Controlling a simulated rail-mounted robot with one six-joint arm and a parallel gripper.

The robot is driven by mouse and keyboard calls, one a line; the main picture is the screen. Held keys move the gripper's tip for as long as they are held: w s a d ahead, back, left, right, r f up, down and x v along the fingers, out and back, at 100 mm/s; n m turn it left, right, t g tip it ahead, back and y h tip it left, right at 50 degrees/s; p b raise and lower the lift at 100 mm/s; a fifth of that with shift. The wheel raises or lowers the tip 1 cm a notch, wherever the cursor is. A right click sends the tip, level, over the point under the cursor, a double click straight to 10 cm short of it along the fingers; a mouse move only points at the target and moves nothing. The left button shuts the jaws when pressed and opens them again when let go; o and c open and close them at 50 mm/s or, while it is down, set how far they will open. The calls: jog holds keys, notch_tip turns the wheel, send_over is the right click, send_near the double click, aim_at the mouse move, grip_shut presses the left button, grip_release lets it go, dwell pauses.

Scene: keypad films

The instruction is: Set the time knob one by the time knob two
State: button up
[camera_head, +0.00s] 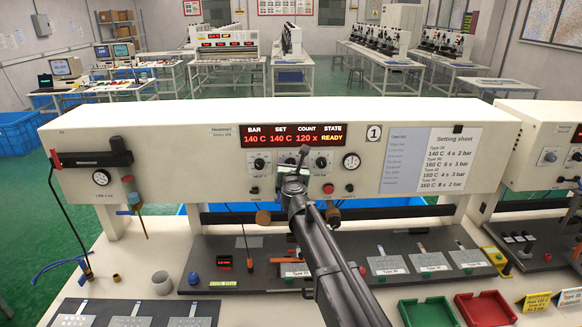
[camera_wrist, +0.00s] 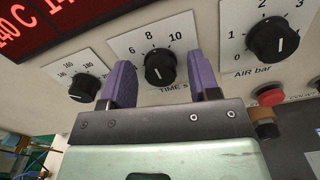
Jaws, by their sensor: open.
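The time knob one (camera_wrist: 160,68), black with a white pointer line, sits on a white plate marked "TIME s" with 6, 8 and 10. Its pointer looks near upright, about toward 8; the exact reading is hard to tell. My gripper (camera_wrist: 160,62) is open, with one purple finger on each side of the knob; whether they touch it cannot be told. In the head view my gripper (camera_head: 294,182) is at the panel of the station marked 1 and largely hides this knob. The time knob two cannot be made out; only part of the second station (camera_head: 538,140) shows at the right edge.
A temperature knob (camera_wrist: 84,87) is to the left and an AIR bar knob (camera_wrist: 273,40) to the right. A red button (camera_wrist: 269,95) is below the air knob. The display (camera_head: 293,135) reads READY. A setting sheet (camera_head: 455,158) is on the panel's right.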

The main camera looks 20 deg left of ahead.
jog(key=c, duration=0.9)
jog(key=shift+n, duration=0.4)
jog(key=n, duration=1.6)
jog(key=shift+s+a+f+n, duration=0.15)
jog(key=shift+n, duration=0.25)
jog(key=o, duration=0.9)
